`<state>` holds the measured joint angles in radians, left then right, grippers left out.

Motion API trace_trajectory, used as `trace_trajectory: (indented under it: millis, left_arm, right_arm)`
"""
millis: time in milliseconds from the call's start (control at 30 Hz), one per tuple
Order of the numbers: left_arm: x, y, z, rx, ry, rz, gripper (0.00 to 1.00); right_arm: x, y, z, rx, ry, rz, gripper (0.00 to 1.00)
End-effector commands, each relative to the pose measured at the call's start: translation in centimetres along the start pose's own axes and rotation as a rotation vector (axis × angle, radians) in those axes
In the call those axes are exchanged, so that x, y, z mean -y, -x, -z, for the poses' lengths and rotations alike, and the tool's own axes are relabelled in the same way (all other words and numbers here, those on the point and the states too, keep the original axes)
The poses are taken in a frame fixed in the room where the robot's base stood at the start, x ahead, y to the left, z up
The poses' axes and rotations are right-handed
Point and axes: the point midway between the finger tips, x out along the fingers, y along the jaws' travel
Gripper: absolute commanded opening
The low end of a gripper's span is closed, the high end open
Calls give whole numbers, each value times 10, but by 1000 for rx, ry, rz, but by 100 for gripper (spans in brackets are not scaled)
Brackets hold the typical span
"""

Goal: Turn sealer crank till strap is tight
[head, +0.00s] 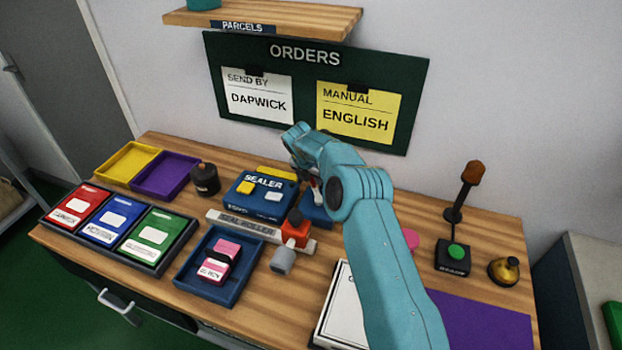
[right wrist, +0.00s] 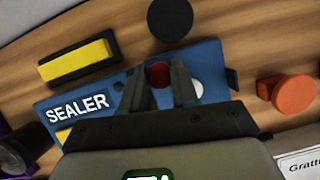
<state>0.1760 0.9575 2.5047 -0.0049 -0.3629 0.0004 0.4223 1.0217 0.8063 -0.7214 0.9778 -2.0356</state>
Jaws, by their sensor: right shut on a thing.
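The blue sealer (head: 246,204) stands in the middle of the wooden table, with a white SEALER label; its blue top (right wrist: 212,62) fills the middle of the right wrist view. A red round knob (right wrist: 158,72), apparently the crank's, sits between my right gripper's two fingers. My right gripper (right wrist: 158,86) is shut on it, over the sealer's right part. In the head view my right arm hides much of this gripper and the crank. A white disc (right wrist: 197,89) shows just right of the fingers. I cannot make out the strap or its tightness. My left gripper is not in view.
A blue tray (head: 190,273) with pink packs is at front. A dark cylinder (head: 205,179) stands left; a brass bell (head: 504,271) and a green-button box (head: 456,259) stand right.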

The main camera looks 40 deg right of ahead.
Motion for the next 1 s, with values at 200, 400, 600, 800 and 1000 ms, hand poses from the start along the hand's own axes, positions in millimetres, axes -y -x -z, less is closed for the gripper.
trace_trajectory:
  millis: [200, 400, 600, 800, 1000]
  left_arm:
    - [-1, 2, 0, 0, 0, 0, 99]
    - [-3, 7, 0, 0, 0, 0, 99]
    - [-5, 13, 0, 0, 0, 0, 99]
    - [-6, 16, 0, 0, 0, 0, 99]
    - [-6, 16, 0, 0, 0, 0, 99]
  right_arm:
    - [5, -2, -7, 3, -162, 66, 0]
    - [10, -2, -11, 4, -282, 114, 0]
    - [14, -3, -13, 4, -360, 146, 0]
    - [17, -3, -13, 3, -400, 161, 0]
    - [18, -4, -12, 1, -409, 167, 0]
